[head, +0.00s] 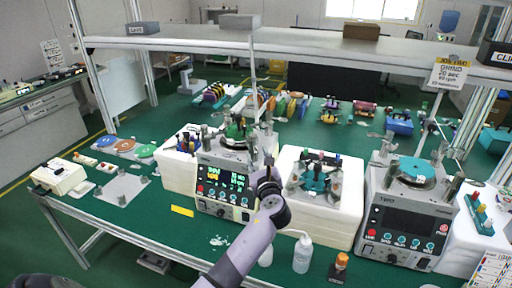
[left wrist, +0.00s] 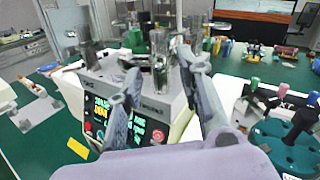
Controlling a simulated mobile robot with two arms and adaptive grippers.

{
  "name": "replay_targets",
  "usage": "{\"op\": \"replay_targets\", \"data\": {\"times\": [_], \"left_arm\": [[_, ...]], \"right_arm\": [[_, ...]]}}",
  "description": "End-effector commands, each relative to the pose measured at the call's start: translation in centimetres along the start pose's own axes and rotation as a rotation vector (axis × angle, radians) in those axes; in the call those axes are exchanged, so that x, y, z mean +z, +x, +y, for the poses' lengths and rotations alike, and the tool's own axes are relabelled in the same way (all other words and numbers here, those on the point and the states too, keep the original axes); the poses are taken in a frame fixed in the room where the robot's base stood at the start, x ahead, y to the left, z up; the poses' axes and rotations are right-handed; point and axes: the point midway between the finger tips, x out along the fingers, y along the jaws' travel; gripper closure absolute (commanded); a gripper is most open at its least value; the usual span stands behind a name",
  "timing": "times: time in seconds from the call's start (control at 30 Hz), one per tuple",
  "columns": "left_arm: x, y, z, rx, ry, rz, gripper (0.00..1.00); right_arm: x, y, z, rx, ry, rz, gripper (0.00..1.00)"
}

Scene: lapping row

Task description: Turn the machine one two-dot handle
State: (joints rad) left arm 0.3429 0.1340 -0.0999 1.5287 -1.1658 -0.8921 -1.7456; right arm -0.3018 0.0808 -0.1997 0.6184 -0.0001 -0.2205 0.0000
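Machine one (head: 222,184) is a white unit with a lit display and buttons on the green bench. It also shows in the left wrist view (left wrist: 147,130). Several upright metal posts or handles stand on its top. One grey, shiny upright handle (left wrist: 160,58) shows between my left fingers in the left wrist view. I cannot make out dots on it. My left gripper (head: 268,178) is at the machine's right front corner. In the wrist view the left gripper (left wrist: 158,72) is open, its fingers apart on either side of the handle; contact is not clear. My right gripper is not in view.
A white block with a teal fixture (head: 318,222) stands close right of machine one. Machine two (head: 405,222) is farther right. Bottles (head: 303,254) stand in front of the block. An overhead shelf (head: 300,40) spans the bench.

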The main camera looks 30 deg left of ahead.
Motion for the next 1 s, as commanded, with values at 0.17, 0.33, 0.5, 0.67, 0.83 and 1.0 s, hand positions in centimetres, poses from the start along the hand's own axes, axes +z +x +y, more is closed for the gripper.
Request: {"op": "replay_targets", "data": {"times": [0.17,0.33,0.5,0.67,0.83,1.0], "left_arm": [[0.1,3.2,0.0,0.001,0.002,0.0,0.66],[0.0,4.7,0.0,0.001,0.001,0.0,0.66],[-0.1,5.1,0.0,0.0,-0.001,0.001,0.66],[-0.1,5.1,0.0,0.0,-0.001,0.001,0.66],[-0.1,5.1,0.0,0.0,0.0,0.001,0.75],[-0.1,5.1,0.0,0.0,0.0,0.001,0.87]], "right_arm": [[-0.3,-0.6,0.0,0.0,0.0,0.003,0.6],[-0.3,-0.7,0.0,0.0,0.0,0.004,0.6],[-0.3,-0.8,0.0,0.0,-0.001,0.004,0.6],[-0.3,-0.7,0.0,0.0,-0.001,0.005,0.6],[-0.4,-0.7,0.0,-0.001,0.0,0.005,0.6],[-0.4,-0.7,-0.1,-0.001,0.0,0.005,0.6]]}}
